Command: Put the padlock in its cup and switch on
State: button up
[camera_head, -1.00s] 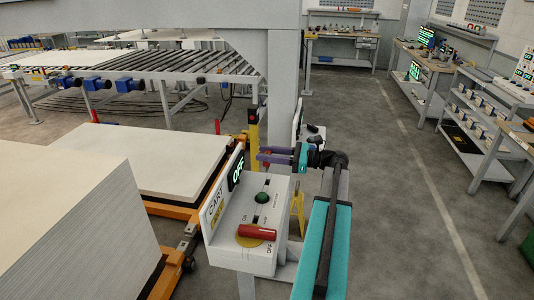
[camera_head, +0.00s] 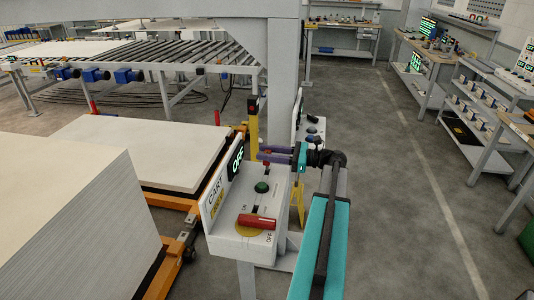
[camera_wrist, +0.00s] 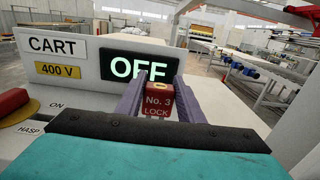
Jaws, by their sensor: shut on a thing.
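My gripper (camera_head: 275,153) is held in the air above and behind the cart's switch box (camera_head: 230,235). In the wrist view its purple fingers are shut on a red padlock (camera_wrist: 158,101) marked "No. 3 LOCK", in front of the lit OFF display (camera_wrist: 138,66). The display also shows in the head view (camera_head: 236,163). The red switch handle (camera_head: 257,221) lies across a yellow disc, with its right end by the OFF mark; it also shows in the wrist view (camera_wrist: 12,102). I cannot make out the padlock's cup in either view.
A green button (camera_head: 262,187) sits on the box top. A grey post (camera_head: 283,75) and a second control box (camera_head: 311,128) stand just behind my gripper. Stacked white sheets (camera_head: 75,215) are to the left. The floor to the right is open (camera_head: 400,210).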

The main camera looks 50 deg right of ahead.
aim_at(267, 163)
jog(key=shift+f+b, duration=0.5)
jog(key=shift+f, duration=1.65)
jog(key=o, duration=1.2)
jog(key=b+v, duration=0.3)
jog(key=v, duration=1)
jog(key=shift+s+d+b, duration=0.2)
jog(key=shift+s+b, duration=0.15)
jog(key=shift+b, duration=0.05)
